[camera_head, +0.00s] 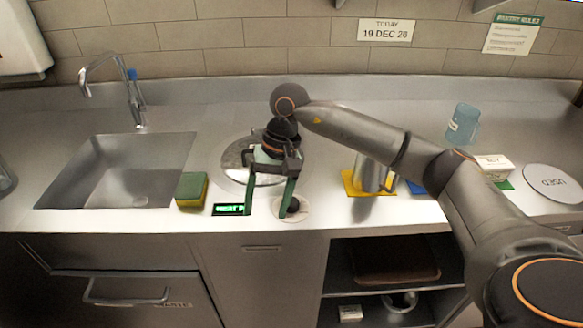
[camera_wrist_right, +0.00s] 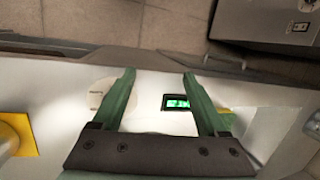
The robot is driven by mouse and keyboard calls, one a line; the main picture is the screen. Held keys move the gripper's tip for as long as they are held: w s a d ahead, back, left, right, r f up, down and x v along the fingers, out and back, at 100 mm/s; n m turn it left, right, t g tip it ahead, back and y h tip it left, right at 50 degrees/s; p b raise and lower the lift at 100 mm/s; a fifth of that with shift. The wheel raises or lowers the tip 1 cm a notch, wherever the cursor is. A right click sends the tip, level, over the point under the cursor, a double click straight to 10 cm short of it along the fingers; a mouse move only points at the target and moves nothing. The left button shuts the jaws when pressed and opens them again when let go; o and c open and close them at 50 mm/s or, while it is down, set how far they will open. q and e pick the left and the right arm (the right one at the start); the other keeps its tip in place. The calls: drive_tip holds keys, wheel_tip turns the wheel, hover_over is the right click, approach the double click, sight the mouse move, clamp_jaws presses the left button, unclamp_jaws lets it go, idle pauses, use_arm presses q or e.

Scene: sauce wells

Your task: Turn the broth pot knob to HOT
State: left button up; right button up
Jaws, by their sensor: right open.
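The knob (camera_head: 293,205) is small and dark, on a pale round plate (camera_head: 303,211) at the counter's front edge. A small display (camera_head: 232,209) with green text, too blurred to read surely, is left of it. The round pot lid (camera_head: 233,158) lies behind, partly hidden by my arm. My right gripper (camera_head: 266,213) is open and points down, its green fingers between display and knob, one finger beside the knob. Whether it touches is unclear. In the right wrist view, the plate (camera_wrist_right: 103,93) and display (camera_wrist_right: 177,102) show; the knob is not clear. My left gripper is out of view.
A green and yellow sponge (camera_head: 191,190) stands left of the display, beside the sink (camera_head: 120,170). A metal container (camera_head: 372,175) on a yellow mat (camera_head: 350,185) is to the right. A blue clear container (camera_head: 463,124) stands farther back. Open shelves lie below the counter.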

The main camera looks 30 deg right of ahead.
drive_tip(key=w+d+r+n+h+p, duration=0.1)
drive_tip(key=w+d+r+h+p, duration=0.15)
drive_tip(key=d+r, duration=0.55)
drive_tip(key=shift+t+h, duration=0.25)
drive_tip(key=shift+t, duration=0.15)
drive_tip(key=f, duration=0.4)
drive_tip(key=f+p, duration=0.1)
drive_tip(key=f, duration=0.8)
drive_tip(key=shift+w+f, duration=0.15)
drive_tip(key=shift+w, duration=0.1)
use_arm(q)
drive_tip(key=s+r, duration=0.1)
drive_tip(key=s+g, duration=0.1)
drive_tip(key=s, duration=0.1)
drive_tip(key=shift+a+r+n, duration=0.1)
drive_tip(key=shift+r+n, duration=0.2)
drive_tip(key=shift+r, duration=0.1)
use_arm(e)
clamp_jaws()
